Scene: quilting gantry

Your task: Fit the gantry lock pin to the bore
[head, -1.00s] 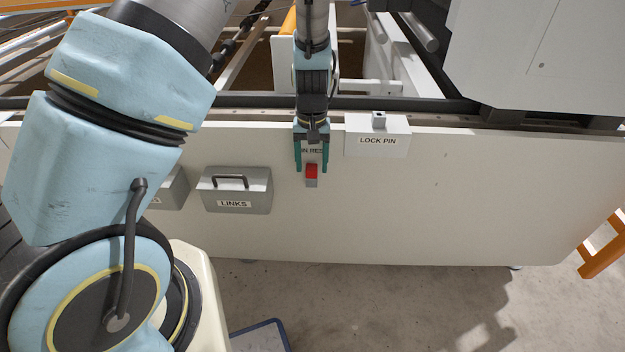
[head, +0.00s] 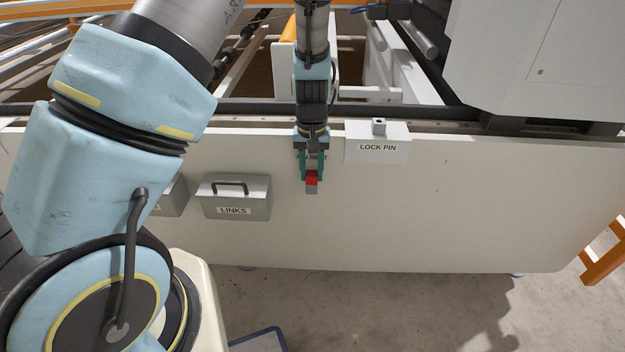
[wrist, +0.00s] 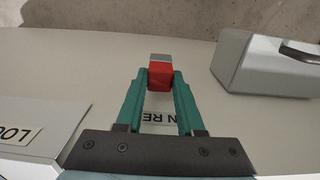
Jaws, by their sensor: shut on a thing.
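The lock pin (head: 311,179) has a red block with a grey end and is held between the teal fingertips of my gripper (head: 311,175). In the wrist view the pin (wrist: 160,74) sits between the tips of my gripper (wrist: 160,80), its grey end pointing away from the palm. In the head view the grey end points down. The white block labelled LOCK PIN (head: 378,148) is to the right of my gripper, with a small grey collar (head: 379,126) on top. Whether the collar's bore is open cannot be seen. My fingers partly cover the PIN REST lettering behind.
A grey LINKS box (head: 234,197) with a dark handle is on the white panel (head: 440,205) to the left of my gripper. A large white housing (head: 545,60) stands at upper right. The panel below and right of the LOCK PIN block is bare.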

